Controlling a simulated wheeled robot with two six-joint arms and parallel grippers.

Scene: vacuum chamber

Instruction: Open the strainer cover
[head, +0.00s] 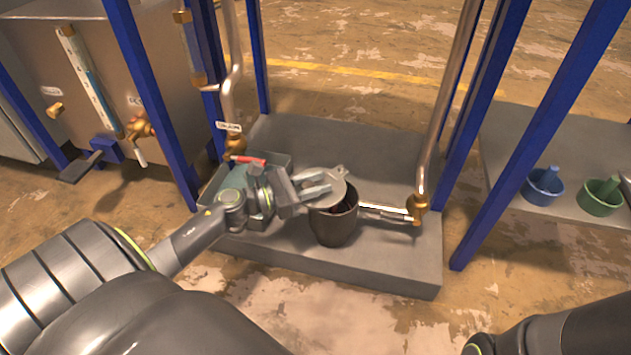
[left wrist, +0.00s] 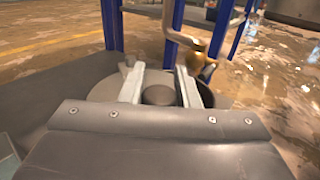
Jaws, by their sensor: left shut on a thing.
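The strainer (head: 335,229) is a dark round pot on the grey platform, with its open mouth partly showing. Its cover (head: 338,196) is a flat grey disc with a small tab, set off to the left over the rim. Whether it touches the rim is unclear. My left gripper (head: 326,184) is shut on the cover. In the left wrist view, the fingers (left wrist: 160,88) stand on either side of a round knob on the cover (left wrist: 103,91). A dark part of the mouth shows right of the fingers. My right gripper is out of view.
A pipe with a brass valve (head: 417,206) joins the strainer from the right. A red-handled valve (head: 236,148) stands left, behind my left gripper. Blue frame posts (head: 490,150) flank the platform (head: 385,262). Blue (head: 543,188) and green (head: 600,197) bowls stand at right.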

